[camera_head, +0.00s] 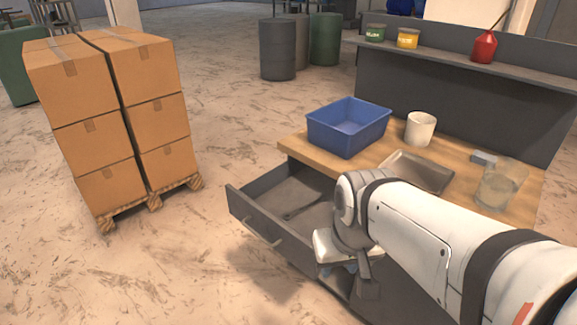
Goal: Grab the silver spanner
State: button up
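A dark grey spanner-like tool (303,207) lies in the open drawer (258,200) of the workbench. It looks dark rather than bright silver here, and its right end is close to or behind my arm. My gripper (348,279) points down in front of the bench, to the right of and nearer than the tool, apart from it. I see no object held in it. The fingers are partly hidden and small, so I cannot tell how far apart they are.
On the wooden benchtop (297,147) stand a blue bin (348,128), a white mug (420,129), a grey tray (416,170) and a clear container (499,186). A shelf behind holds two cans and a red oiler (484,47). Stacked boxes (108,105) stand left; floor between is clear.

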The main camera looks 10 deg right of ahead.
aim_at(320, 200)
jog(key=i, duration=0.85)
jog(key=u, duration=0.05)
